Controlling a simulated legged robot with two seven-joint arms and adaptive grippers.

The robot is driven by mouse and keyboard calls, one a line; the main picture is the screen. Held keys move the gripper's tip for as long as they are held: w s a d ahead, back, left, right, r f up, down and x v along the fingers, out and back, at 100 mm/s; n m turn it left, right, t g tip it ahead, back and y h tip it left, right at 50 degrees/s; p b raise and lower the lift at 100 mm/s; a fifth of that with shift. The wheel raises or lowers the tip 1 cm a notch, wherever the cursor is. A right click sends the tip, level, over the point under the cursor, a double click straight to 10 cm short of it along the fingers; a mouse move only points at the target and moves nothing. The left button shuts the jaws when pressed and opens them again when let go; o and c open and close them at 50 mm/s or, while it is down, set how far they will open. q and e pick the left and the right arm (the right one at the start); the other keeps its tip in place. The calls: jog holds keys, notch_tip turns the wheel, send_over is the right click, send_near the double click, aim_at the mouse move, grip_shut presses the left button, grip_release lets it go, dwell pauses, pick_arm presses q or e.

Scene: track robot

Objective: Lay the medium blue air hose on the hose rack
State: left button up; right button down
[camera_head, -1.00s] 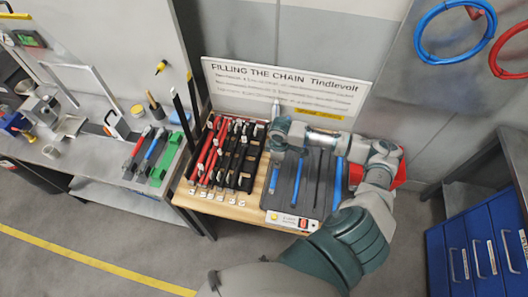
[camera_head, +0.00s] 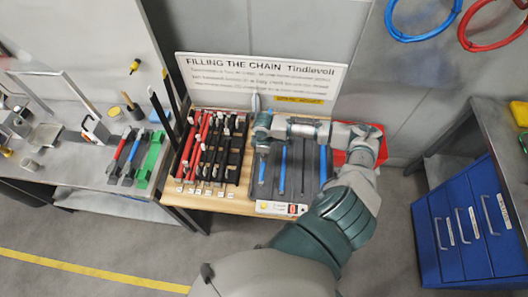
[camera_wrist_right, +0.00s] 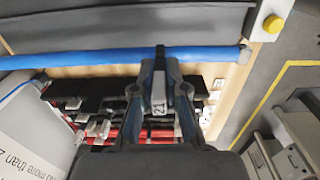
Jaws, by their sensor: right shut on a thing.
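My right gripper (camera_wrist_right: 160,62) is shut in the right wrist view. A narrow dark piece with a white "21" label shows between its fingers, and the fingertips overlap a blue air hose (camera_wrist_right: 90,58) running across the view. In the head view, the near part of this hose (camera_head: 262,168) shows at the left side of a dark grooved tray (camera_head: 276,198), below my right gripper (camera_head: 264,142). The wrist hides its far part, so I cannot tell whether it touches the tray. More blue lengths (camera_head: 283,172) lie in the tray. My left gripper is out of view.
Left of the tray, a rack of red (camera_head: 190,150) and black labelled hoses stands on the wooden top. A sign (camera_head: 262,78) stands behind. A red bin (camera_head: 372,140) is partly behind my arm. Blue drawers (camera_head: 465,225) stand right.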

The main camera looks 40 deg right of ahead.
aim_at(264, 163)
jog(key=shift+f+b, duration=0.65)
jog(key=shift+f, duration=2.9)
jog(key=c, duration=1.1)
grip_release()
jog(key=shift+c, duration=0.2)
notch_tip(264, 163, up, 12)
jog(key=shift+f, duration=0.1)
